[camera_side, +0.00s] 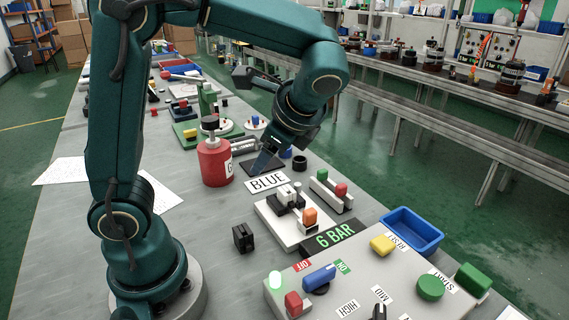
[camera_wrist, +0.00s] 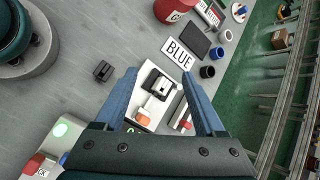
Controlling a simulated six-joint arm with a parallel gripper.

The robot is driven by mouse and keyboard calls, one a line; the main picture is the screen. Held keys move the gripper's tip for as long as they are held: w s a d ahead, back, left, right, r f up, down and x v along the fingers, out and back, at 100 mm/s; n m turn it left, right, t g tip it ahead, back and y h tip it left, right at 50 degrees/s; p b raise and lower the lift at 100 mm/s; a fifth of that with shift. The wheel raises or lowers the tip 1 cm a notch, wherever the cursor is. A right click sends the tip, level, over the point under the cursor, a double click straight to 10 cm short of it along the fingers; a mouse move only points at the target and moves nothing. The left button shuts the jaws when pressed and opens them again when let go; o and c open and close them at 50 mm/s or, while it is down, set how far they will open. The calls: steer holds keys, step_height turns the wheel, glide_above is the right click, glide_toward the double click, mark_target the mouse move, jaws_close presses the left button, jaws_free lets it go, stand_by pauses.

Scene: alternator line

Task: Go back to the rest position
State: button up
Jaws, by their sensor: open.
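My gripper (camera_wrist: 160,78) is open in the wrist view, with its two blue fingers apart and nothing held between them. Beyond the fingers, a white plate with a black and white fixture (camera_wrist: 158,84) and an orange knob (camera_wrist: 143,113) lies on the bench. In the side view my gripper (camera_side: 268,160) points down over the bench near the BLUE label (camera_side: 267,182) and a dark square pad (camera_side: 250,166). One finger shows clearly there; the other is mostly hidden. I cannot tell its exact height above the bench.
A red canister (camera_side: 215,163) stands left of my gripper. The white fixture plate (camera_side: 283,225), a black block (camera_side: 243,238), a 6 BAR display (camera_side: 335,236), a blue bin (camera_side: 412,229) and a button panel (camera_side: 360,275) are nearer the camera. Bare bench (camera_side: 200,235) lies left of the fixture.

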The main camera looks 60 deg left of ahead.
steer(key=s+d+n+t+h, duration=0.5)
steer(key=s+d+n+h, duration=0.2)
steer(key=d+n, duration=0.2)
steer(key=shift+s+f+n+t+h, duration=0.2)
steer(key=shift+f+n+t+h, duration=0.15)
steer(key=shift+n, duration=0.65)
